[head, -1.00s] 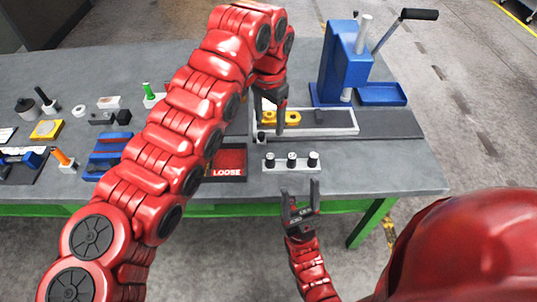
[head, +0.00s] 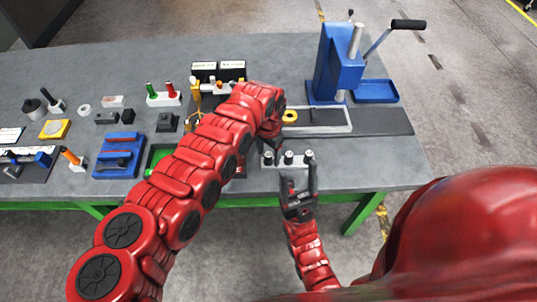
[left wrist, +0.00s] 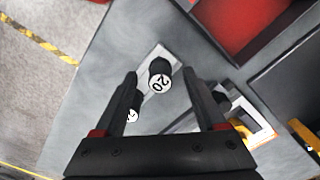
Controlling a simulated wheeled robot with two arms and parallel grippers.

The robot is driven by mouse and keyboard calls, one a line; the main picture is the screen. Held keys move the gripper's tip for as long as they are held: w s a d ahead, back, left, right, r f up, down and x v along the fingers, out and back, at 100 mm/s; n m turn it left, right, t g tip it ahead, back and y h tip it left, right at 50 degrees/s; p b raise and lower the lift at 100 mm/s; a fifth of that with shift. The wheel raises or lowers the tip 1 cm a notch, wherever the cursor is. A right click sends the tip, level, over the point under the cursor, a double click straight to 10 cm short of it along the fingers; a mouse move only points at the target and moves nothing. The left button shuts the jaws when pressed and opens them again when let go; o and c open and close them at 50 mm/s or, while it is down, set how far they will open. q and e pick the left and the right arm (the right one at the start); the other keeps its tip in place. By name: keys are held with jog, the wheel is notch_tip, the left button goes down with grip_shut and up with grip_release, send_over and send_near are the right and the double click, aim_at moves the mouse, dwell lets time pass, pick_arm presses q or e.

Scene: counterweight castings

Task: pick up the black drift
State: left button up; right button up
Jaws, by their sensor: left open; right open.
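A pale block (head: 268,161) near the table's front edge carries three upright black cylinders with white tops. In the left wrist view one black cylinder (left wrist: 160,80), marked "20", stands between the fingertips of my open left gripper (left wrist: 160,73), and a second (left wrist: 132,116) shows by the left finger. I cannot tell if the fingers touch the cylinder. A black-handled tool (head: 46,97) stands in a small pale base at the far left. I cannot tell from its looks which piece is the drift. My right gripper (head: 298,182) is open and empty near the front edge.
A blue press (head: 337,65) stands at the back right, with a yellow part (head: 290,116) before it. Green- and red-handled tools (head: 163,94), a blue holder (head: 120,153) and an orange-handled tool (head: 70,156) are to the left. The right front tabletop is clear.

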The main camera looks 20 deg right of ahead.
pick_arm(q)
jog(key=shift+f, duration=0.2)
grip_shut()
jog(key=shift+w+r, duration=0.1)
dwell(0.5)
